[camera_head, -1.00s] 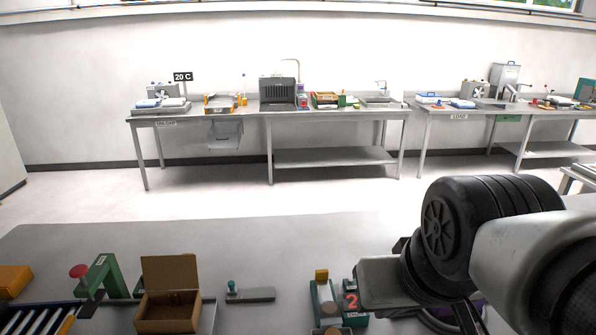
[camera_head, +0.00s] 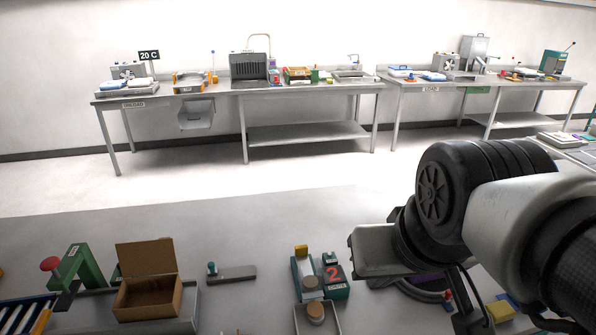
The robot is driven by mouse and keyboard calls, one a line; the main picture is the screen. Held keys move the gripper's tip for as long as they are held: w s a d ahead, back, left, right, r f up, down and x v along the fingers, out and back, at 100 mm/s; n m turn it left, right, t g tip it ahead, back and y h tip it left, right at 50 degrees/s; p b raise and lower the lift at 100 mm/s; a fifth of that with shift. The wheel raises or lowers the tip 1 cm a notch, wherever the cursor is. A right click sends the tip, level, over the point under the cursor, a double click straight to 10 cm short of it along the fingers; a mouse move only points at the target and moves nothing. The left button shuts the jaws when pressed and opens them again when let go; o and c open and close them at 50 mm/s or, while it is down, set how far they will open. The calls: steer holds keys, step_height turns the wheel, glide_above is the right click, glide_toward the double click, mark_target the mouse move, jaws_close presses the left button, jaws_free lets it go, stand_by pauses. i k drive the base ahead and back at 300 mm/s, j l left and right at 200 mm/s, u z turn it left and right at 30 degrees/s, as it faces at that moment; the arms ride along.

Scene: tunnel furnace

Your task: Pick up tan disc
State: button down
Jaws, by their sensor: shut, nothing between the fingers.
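A tan disc (camera_head: 316,311) lies in a small pale open tray (camera_head: 334,321) at the bottom edge of the head view. Another round tan-grey disc (camera_head: 310,283) lies just behind it, on a green fixture (camera_head: 336,290) marked with a red 2. My gripper (camera_head: 372,252) is at the end of my arm, to the right of and above the discs in the picture. It is apart from both discs and holds nothing. Its fingertips are hard to make out against the dark wrist.
An open cardboard box (camera_head: 148,293), a green stand with a red knob (camera_head: 75,272) and a roller rack (camera_head: 25,315) stand at the left. A flat grey bar (camera_head: 232,273) lies between box and fixture. A yellow block (camera_head: 500,309) is at the lower right.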

mark_target(315, 309)
steer(key=k, duration=0.35)
steer(key=k+u, duration=0.1)
steer(key=u, duration=0.25)
steer(key=k+u, duration=0.1)
steer(key=u, duration=0.25)
steer(key=k+j+u, duration=0.1)
steer(key=u, duration=0.25)
steer(key=l+u, duration=0.4)
steer(key=k+l+u, duration=0.1)
steer(key=l+u, duration=0.2)
steer(key=u, duration=0.15)
steer(key=k+l, duration=0.15)
steer(key=l, duration=0.2)
